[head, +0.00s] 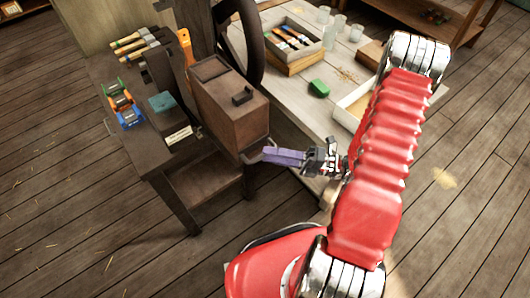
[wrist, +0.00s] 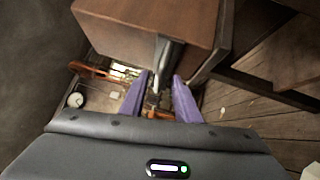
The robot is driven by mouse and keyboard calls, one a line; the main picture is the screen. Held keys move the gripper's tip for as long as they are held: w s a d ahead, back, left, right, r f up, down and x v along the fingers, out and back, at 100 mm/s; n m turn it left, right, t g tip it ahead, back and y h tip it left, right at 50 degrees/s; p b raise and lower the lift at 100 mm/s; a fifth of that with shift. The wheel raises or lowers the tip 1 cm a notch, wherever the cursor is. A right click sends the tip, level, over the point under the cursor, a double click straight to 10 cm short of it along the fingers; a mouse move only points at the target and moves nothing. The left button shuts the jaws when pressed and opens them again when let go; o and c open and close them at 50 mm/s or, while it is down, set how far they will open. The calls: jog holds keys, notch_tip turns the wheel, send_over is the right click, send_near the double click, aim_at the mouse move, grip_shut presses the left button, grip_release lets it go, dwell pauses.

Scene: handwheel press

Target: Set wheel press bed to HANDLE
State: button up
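The press has a brown box-shaped body (head: 228,105) on a dark stand, with a large dark handwheel (head: 251,45) above and behind it. A grey metal handle (wrist: 168,54) sticks out from the brown box (wrist: 125,22) in the wrist view. My gripper (head: 268,155) is at the lower right corner of the box in the head view. In the wrist view the two purple fingers of my gripper (wrist: 158,82) are apart, on either side of the handle's line. I see no clear grip on it. No HANDLE marking is readable.
A dark bench (head: 120,150) holds brushes (head: 130,40), colourful clamps (head: 122,103) and a teal block (head: 162,102). Plank floor is open in front.

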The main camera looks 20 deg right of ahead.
jog(key=shift+x, duration=1.4)
jog(key=shift+c, duration=0.4)
jog(key=shift+f, duration=0.1)
grip_shut()
